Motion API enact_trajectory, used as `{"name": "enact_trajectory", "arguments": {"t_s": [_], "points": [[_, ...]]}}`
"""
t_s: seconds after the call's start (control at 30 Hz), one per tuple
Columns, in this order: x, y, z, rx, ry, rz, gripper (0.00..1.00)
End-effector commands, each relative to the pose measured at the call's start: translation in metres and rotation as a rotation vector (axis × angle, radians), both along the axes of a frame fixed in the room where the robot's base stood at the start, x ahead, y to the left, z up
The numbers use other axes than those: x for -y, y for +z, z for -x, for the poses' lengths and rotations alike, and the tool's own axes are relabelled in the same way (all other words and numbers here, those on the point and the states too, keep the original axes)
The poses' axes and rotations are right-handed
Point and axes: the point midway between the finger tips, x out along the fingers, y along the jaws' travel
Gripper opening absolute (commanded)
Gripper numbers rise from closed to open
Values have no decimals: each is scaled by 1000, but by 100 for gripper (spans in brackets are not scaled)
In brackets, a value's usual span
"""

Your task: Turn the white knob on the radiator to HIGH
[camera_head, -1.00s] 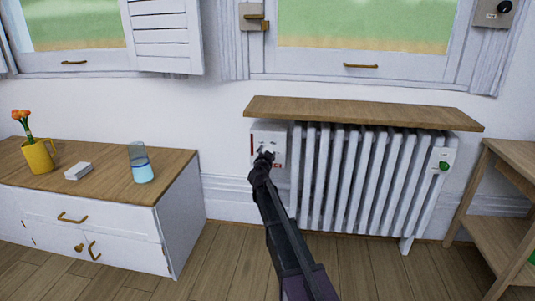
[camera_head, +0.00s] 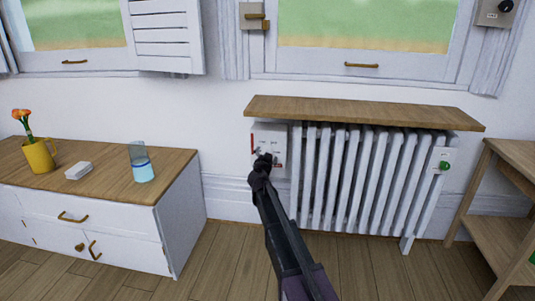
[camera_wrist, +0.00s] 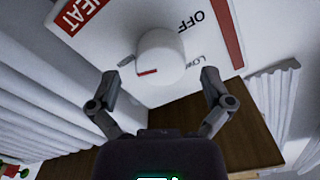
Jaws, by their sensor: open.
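The radiator (camera_head: 365,180) stands under the right window, with a white control panel (camera_head: 257,134) at its left end. In the wrist view the white knob (camera_wrist: 160,50) sits on this panel (camera_wrist: 110,50), with a red mark on its lower left rim. OFF and LOW are printed to the knob's right, HEAT on a red strip at upper left. Dark print by the left finger is unreadable. My gripper (camera_wrist: 160,72) is open, its fingers on either side of the knob and apart from it. In the head view my gripper (camera_head: 262,161) hides the knob.
A wooden shelf (camera_head: 360,111) overhangs the radiator. A green knob (camera_head: 445,166) is at the radiator's right end. A white cabinet (camera_head: 180,225) at left bears a yellow mug, a white block and a glass. A wooden stand (camera_head: 503,190) is at right. The floor between is clear.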

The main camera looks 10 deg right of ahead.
Motion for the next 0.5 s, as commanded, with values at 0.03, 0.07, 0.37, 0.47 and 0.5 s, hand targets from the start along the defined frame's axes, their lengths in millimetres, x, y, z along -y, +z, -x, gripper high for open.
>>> {"name": "enact_trajectory", "arguments": {"t_s": [0.03,0.07,0.37,0.47,0.5], "points": [[-2,0,9,0,0,0,100],[-3,0,13,0,0,0,100],[-18,0,59,0,1,0,100],[-23,0,73,0,0,-1,100],[-24,0,78,0,1,-1,100]]}}
